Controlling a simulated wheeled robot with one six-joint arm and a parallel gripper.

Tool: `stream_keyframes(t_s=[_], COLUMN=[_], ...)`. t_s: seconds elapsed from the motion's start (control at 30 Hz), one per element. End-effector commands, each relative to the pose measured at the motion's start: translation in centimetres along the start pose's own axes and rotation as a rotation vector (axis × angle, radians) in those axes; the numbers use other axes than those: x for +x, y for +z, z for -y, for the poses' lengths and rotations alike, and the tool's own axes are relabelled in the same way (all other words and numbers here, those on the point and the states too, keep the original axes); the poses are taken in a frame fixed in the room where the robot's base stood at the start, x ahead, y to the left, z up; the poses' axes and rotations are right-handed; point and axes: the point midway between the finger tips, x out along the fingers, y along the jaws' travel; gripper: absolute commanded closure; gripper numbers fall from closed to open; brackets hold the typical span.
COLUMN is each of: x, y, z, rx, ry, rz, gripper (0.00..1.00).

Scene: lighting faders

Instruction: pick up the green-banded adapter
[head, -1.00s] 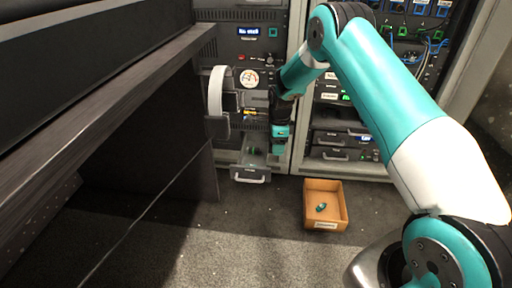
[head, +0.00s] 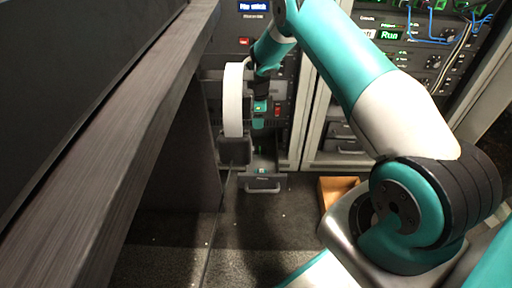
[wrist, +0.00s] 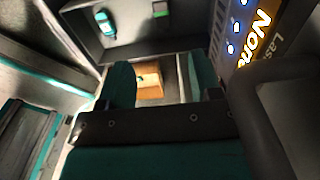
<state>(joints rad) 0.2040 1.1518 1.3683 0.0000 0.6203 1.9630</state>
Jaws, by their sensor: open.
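An open drawer (head: 262,187) juts from the rack's foot and holds small items. In the wrist view a small rounded item with teal and pale parts (wrist: 104,22) lies in the drawer at the top left. A green piece (wrist: 160,9) shows to its right at the top edge. I cannot clearly tell which of them is the green-banded adapter. My gripper (head: 259,122) hangs above the drawer in the head view. In the wrist view my gripper (wrist: 162,78) has its two teal fingers apart with nothing held between them.
A cardboard box (head: 337,186) stands on the floor right of the drawer, partly hidden by my arm. A dark desk edge (head: 110,130) runs along the left. A pale curved band (head: 233,98) stands close left of my gripper. Rack panels rise behind.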

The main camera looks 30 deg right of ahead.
Motion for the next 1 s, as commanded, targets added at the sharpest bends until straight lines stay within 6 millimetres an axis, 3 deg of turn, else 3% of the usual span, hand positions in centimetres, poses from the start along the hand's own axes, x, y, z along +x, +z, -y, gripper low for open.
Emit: stream_keyframes(t_s=[0.03,0.1,0.4,0.73,1.0], x=[1.8,3.5,9.7,11.6,15.6], y=[-0.2,-0.3,-0.1,-0.1,-0.7], z=[-0.1,0.0,0.0,0.0,0.0], rx=[0.002,0.003,0.001,-0.002,-0.002], ry=[0.004,0.003,0.002,0.001,0.002], rz=[-0.002,-0.001,-0.001,0.000,-0.001], gripper=[0.42,0.42,0.42,0.42,0.42])
